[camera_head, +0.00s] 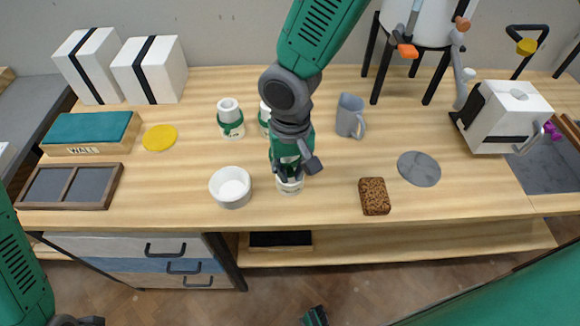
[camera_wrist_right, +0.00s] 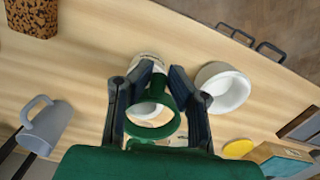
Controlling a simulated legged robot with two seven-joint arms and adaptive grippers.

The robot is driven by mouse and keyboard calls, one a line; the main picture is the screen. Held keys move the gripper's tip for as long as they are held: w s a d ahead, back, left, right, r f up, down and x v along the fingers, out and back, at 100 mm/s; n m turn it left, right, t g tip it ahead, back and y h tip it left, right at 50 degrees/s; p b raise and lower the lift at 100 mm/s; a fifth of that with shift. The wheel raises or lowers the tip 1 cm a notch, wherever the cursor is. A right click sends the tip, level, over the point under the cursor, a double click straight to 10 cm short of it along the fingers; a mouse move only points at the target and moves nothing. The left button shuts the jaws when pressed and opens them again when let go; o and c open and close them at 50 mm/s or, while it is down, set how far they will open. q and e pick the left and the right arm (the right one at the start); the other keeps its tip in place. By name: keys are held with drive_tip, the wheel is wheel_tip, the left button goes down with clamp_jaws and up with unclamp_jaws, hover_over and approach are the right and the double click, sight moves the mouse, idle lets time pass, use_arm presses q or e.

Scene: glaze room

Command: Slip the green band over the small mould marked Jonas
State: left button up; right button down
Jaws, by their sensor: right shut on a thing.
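My right gripper (camera_head: 290,172) is shut on the green band (camera_wrist_right: 152,132), a ring held between its two dark fingers in the right wrist view. A small white mould (camera_head: 290,186) stands right under the fingertips, near the front of the table. Part of it shows beyond the band in the wrist view (camera_wrist_right: 150,63), with dark marking too small to read. The band appears over or just above the mould; I cannot tell whether it is around it.
A white bowl (camera_head: 230,188) stands close left of the mould. Behind are a white mould with a green band (camera_head: 230,122) and another partly hidden one (camera_head: 264,116). A grey mug (camera_head: 350,116), brown speckled block (camera_head: 374,197) and grey disc (camera_head: 419,169) lie to the right.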

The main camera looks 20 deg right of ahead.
drive_tip(key=shift+d+p, duration=0.3)
drive_tip(key=shift+d, duration=0.05)
drive_tip(key=shift+a+f, duration=0.45)
drive_tip(key=shift+a, duration=0.05)
drive_tip(key=shift+s+d+f+b, duration=0.15)
drive_tip(key=shift+d+f+b, duration=0.3)
drive_tip(key=shift+f, duration=0.05)
use_arm(q)
drive_tip(key=shift+s+d, duration=0.1)
drive_tip(key=shift+d, duration=0.4)
idle(0.4)
drive_tip(key=shift+a+f, duration=0.1)
drive_tip(key=shift+a, duration=0.05)
use_arm(e)
drive_tip(key=shift+a+f, duration=0.1)
drive_tip(key=shift+a, duration=0.05)
use_arm(q)
drive_tip(key=shift+f, duration=0.1)
use_arm(e)
drive_tip(key=shift+f, duration=0.2)
use_arm(q)
drive_tip(key=shift+f+b, duration=0.15)
drive_tip(key=shift+b, duration=0.2)
use_arm(e)
drive_tip(key=shift+d+f, duration=0.25)
drive_tip(key=shift+f, duration=0.1)
